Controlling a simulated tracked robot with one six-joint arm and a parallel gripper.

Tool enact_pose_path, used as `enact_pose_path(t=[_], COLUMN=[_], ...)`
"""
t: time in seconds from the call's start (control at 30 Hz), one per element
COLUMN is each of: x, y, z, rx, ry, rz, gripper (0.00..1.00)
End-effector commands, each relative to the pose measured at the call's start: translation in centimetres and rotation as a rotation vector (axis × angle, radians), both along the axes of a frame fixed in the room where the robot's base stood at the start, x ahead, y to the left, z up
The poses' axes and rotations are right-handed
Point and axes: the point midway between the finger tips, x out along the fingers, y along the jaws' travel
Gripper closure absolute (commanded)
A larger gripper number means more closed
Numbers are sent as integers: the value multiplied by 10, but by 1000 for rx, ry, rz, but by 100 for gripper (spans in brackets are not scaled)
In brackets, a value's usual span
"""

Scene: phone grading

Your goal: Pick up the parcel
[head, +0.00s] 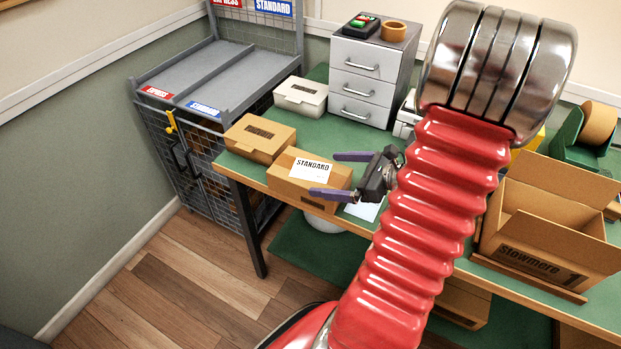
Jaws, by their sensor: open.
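The parcel (303,188) is a brown cardboard box with a white "STANDARD" label on top. It lies on the green-topped table near its front left edge. My gripper (331,175) is open, with two purple fingers spread apart. One finger shows near the parcel's far right side and the other near its front right corner. The parcel appears to lie partly between or just left of the fingers; I cannot tell whether they touch it. My red arm hides part of the table to the right.
A second brown box (260,138) sits close behind the parcel at left. A pale box (301,96) and a grey drawer unit (365,77) stand behind. An open carton (545,240) is at right. A grey sorting cage (215,75) with EXPRESS and STANDARD signs adjoins the table's left end.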

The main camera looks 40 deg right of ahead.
Motion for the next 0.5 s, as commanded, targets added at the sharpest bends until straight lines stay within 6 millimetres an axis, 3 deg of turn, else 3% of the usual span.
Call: enact_pose_path(t=[0.2, 0.5], x=[18, 19], y=[7, 7], z=[-8, -9], rx=[-1, 0], ry=[0, 0], rz=[1, -1], gripper=[0, 0])
